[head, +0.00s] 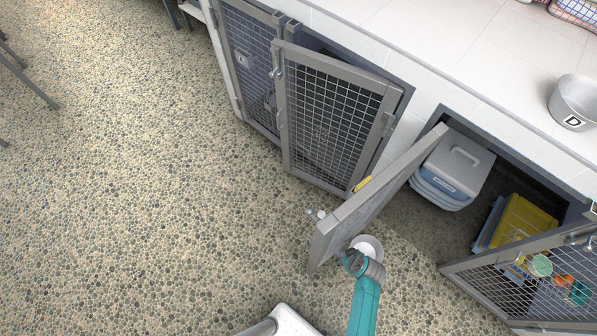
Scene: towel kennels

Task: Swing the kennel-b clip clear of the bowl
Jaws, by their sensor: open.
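No kennel letter B is readable, and I cannot tell which door is kennel-b's. A mesh door (335,110) stands ajar with a metal latch (276,70) on its upper left edge. Another door (375,196) is swung wide open, seen nearly edge-on, with a small metal latch (317,214) at its outer edge. A metal bowl (575,103) marked D sits on the white counter. No clip against a bowl can be made out. My teal arm reaches up from the bottom to the wide-open door; my gripper cannot be made out there.
A grey-blue carrier (453,170) and a yellow and blue item (515,224) sit in the open kennel. A mesh door (530,275) with coloured items stands open at right. A yellow piece (362,184) shows by the wide-open door.

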